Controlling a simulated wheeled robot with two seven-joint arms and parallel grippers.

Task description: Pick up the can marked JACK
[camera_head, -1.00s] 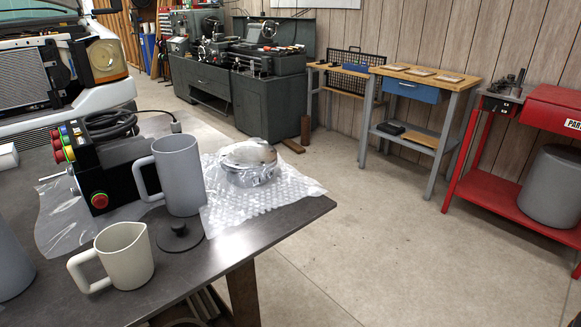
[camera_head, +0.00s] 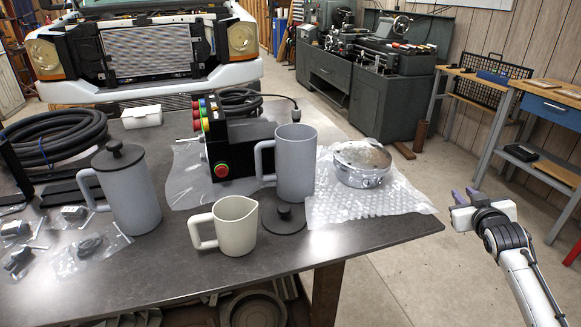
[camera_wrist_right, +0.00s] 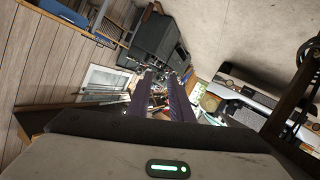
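A low, round, shiny metal can (camera_head: 361,165) sits on a sheet of bubble wrap (camera_head: 330,209) near the right end of the dark table (camera_head: 352,250). Any lettering on it is too small to read, and I see no readable JACK marking. My right gripper (camera_head: 466,195) is beyond the table's right edge, to the right of the can and apart from it. Its two purple fingers stand apart with nothing between them; they also show in the right wrist view (camera_wrist_right: 164,95), where the can is not recognisable. My left gripper is not in view.
Left of the can stand a tall grey mug (camera_head: 296,165), a black lid (camera_head: 284,217), a cream pitcher (camera_head: 235,228) and a grey press pot (camera_head: 128,192). A black control box (camera_head: 240,147) stands behind.

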